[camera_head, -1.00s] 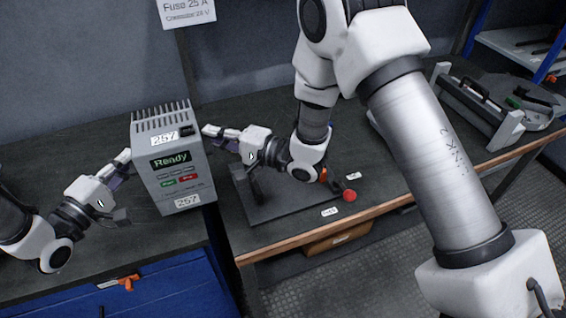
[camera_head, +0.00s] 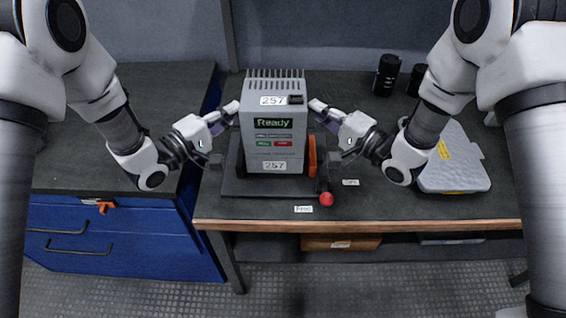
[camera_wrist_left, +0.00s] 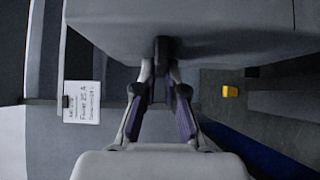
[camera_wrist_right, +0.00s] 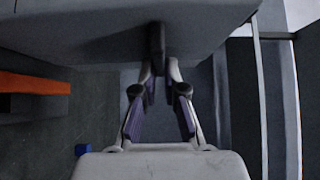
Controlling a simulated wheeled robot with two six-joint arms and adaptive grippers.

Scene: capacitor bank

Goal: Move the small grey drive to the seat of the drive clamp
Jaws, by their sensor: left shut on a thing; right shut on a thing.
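The small grey drive (camera_head: 274,108) is upright, with a "Ready" display and 257 labels, in the middle of the head view. My left gripper (camera_head: 234,112) is shut on its left side, and my right gripper (camera_head: 316,108) is shut on its right side. In the left wrist view (camera_wrist_left: 160,62) and the right wrist view (camera_wrist_right: 156,50) the fingers meet at the drive's side. The drive clamp (camera_head: 235,187) is a dark plate with an orange part (camera_head: 312,156) and a red knob (camera_head: 326,199). The drive appears over the plate; whether it touches is hidden.
A grey case (camera_head: 455,172) with a yellow label lies right of the clamp, near my right arm. Dark cylinders (camera_head: 387,75) stand at the back right. A paper label (camera_head: 303,209) lies by the bench's front edge. A blue drawer cabinet (camera_head: 120,235) is at left.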

